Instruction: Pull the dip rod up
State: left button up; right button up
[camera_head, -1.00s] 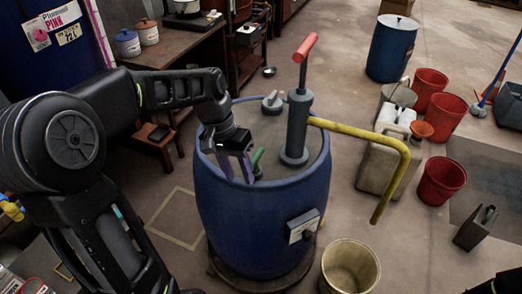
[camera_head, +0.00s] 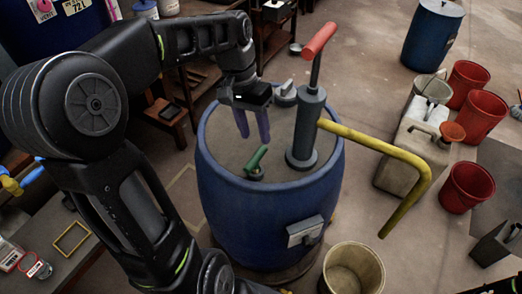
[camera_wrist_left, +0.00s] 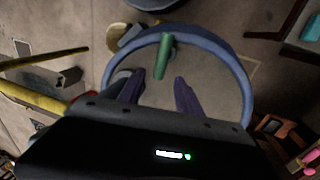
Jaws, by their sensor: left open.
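The dip rod's green handle (camera_head: 257,158) stands tilted in a small fitting on the lid of the blue vat (camera_head: 268,220). It also shows in the left wrist view as a green bar (camera_wrist_left: 164,58), just beyond the fingertips. My left gripper (camera_head: 254,138) is open above the lid, its two purple fingers pointing down. It sits behind the green handle in the head view, apart from it, with nothing between the fingers (camera_wrist_left: 158,90). The rod below the handle is hidden inside the vat. My right gripper is not clearly visible.
A grey pump (camera_head: 305,125) with a red handle and a yellow spout pipe (camera_head: 385,150) stands on the vat, right of my gripper. Jerrycans and red buckets (camera_head: 467,187) stand to the right.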

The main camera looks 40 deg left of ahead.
aim_at(259, 150)
pick_arm(q)
jog(key=f, duration=0.2)
jog(key=d+f, duration=0.1)
jog(key=f, duration=0.4)
jog(key=shift+d+f, duration=0.25)
jog(key=shift+f, duration=0.05)
grip_shut()
dwell(1.2)
